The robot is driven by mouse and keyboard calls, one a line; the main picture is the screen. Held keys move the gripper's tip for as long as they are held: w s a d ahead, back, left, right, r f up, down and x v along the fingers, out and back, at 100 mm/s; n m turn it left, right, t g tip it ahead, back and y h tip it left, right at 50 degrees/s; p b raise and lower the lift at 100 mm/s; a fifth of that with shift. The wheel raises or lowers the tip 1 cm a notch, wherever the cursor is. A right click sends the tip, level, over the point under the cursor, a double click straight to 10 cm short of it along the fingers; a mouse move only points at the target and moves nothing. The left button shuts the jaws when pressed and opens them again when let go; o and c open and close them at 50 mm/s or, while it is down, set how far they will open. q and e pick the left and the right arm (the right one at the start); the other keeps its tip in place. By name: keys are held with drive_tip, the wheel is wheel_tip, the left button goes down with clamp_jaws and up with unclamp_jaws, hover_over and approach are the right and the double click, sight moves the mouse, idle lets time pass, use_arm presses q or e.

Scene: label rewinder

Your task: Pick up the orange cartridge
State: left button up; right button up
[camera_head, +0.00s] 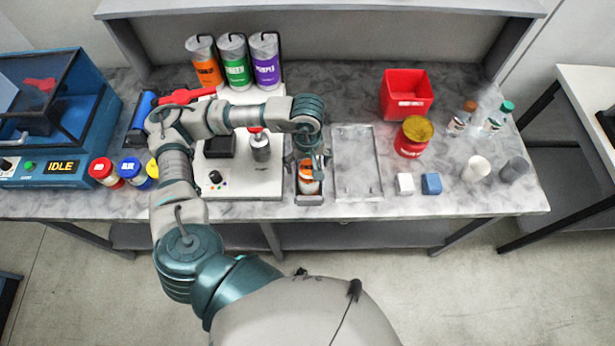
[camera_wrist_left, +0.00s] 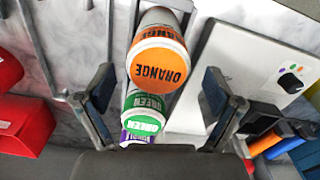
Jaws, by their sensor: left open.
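The orange cartridge (camera_head: 308,186) stands upright in a narrow tray (camera_head: 309,200) near the front edge of the table. In the left wrist view its round orange cap (camera_wrist_left: 158,66), lettered ORANGE, faces the camera. A green cartridge (camera_wrist_left: 146,125) and a partly hidden purple one (camera_wrist_left: 127,136) are in line with it in the wrist view. My left gripper (camera_head: 308,160) is open and over the tray. In the wrist view its fingers (camera_wrist_left: 158,92) are on either side of the orange cap, with gaps on both sides. My right gripper is not in view.
Three labelled canisters (camera_head: 237,62) stand at the back. A white device (camera_head: 258,178) is left of the tray, an empty grey tray (camera_head: 357,190) right. A red bin (camera_head: 405,94), red tub (camera_head: 408,148), bottles and small blocks stand farther right. A blue IDLE machine (camera_head: 50,140) is far left.

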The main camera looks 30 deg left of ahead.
sight(307, 186)
use_arm(q)
drive_tip(key=f, duration=0.3)
drive_tip(key=shift+s+d+f+p, duration=0.15)
drive_tip(key=shift+s+f+p, duration=0.05)
drive_tip(key=shift+f+p, duration=0.2)
drive_tip(key=shift+w+d+f, duration=0.1)
drive_tip(key=shift+d+f, duration=0.1)
drive_tip(key=shift+d, duration=0.05)
drive_tip(key=c, duration=0.6)
drive_tip(key=shift+a, duration=0.25)
drive_tip(key=c, duration=0.8)
